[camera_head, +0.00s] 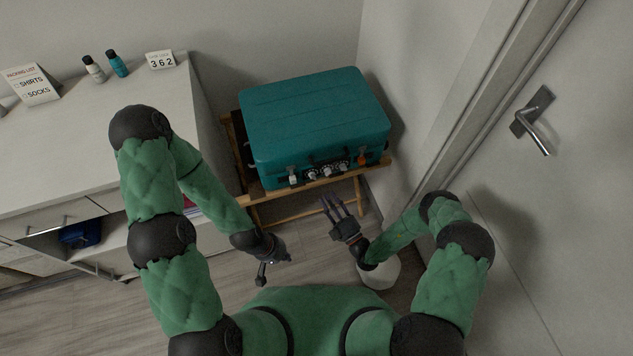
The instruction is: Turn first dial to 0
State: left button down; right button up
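A closed teal suitcase (315,115) lies flat on a wooden folding stand. Its front side carries a row of small silver dials, with the leftmost dial (312,174), a middle dial (327,170) and a right dial (342,168). The digits on them are too small to read. My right gripper (332,203) is in front of and below the dials, apart from them, with its fingers spread and empty. My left gripper (263,277) is lower and to the left, away from the suitcase. Its fingers are too foreshortened to tell their opening.
A white latch (293,180) and an orange latch (362,160) flank the dials. A card reading 362 (161,60), two bottles and a packing list (31,84) stand on the white cabinet at left. A door with a handle (533,126) is at right. A white bin (380,273) stands below my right arm.

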aim_at(315, 179)
jog(key=b+x, duration=0.1)
jog(key=x, duration=0.6)
jog(key=shift+w+a+r, duration=0.1)
jog(key=shift+w+a, duration=0.2)
grip_shut()
